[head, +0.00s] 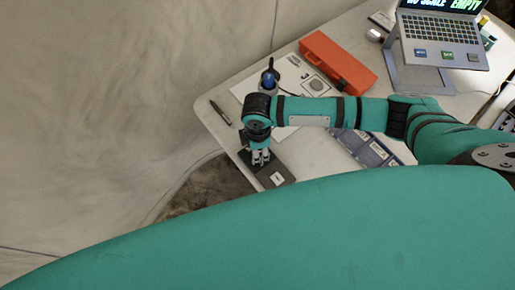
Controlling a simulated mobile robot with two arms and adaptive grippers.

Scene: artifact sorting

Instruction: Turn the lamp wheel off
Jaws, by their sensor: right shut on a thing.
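A dark flat device (278,177) with a small white label lies at the near left corner of the white table. My right gripper (260,160) points down at its upper left part. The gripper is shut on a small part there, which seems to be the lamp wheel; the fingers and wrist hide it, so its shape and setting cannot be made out. No lamp light is clearly visible. My left gripper is not in view.
The white table (213,122) also holds a dark pen (220,112), a blue-and-black item (269,77), a printed sheet (300,82), an orange case (338,62), a blue compartment tray (366,150) and a laptop (440,40) on a stand.

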